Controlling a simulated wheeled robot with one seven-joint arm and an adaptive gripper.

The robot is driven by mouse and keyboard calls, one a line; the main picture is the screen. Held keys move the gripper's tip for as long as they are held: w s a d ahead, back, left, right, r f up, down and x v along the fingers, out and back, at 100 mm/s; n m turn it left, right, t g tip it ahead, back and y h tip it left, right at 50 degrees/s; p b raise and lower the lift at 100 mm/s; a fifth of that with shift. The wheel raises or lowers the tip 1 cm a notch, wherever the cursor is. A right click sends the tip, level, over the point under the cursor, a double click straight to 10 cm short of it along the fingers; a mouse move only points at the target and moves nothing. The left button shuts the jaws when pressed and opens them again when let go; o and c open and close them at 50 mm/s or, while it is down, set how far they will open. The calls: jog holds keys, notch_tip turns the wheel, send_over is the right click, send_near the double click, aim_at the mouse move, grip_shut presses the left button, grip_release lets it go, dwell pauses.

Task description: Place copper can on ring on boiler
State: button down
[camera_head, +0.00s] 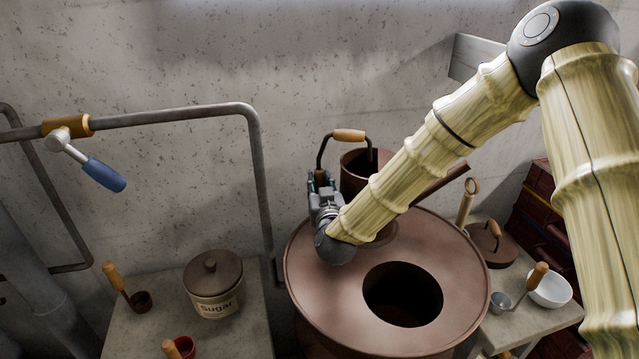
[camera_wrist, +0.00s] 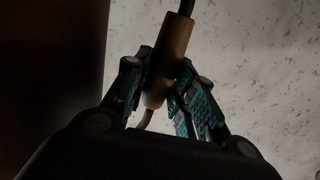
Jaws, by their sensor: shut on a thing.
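The copper can (camera_head: 357,178) is a dark, open-topped vessel with an arched handle carrying a wooden grip (camera_head: 349,135). It shows upright behind my forearm, at the back edge of the boiler (camera_head: 310,285). My gripper (camera_head: 319,180) is at the can's left side. In the wrist view my gripper (camera_wrist: 165,78) is shut on a wooden grip (camera_wrist: 170,55) with metal rod at both ends. A round ring outline (camera_head: 388,237) shows on the boiler top, partly hidden by my forearm. The can's base is hidden, so I cannot tell whether it touches the boiler.
The boiler top has a large dark opening (camera_head: 402,293) at the front. A pipe (camera_head: 258,170) stands at left. A sugar jar (camera_head: 213,285) is on the left ledge. A lidded pan (camera_head: 492,243) and white bowl (camera_head: 550,290) are at right. The wall is close behind.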

jog(key=c, duration=1.2)
grip_release()
jog(key=shift+s+r, duration=0.1)
jog(key=b+v, duration=0.4)
jog(key=v, duration=0.8)
jog(key=shift+b, duration=0.3)
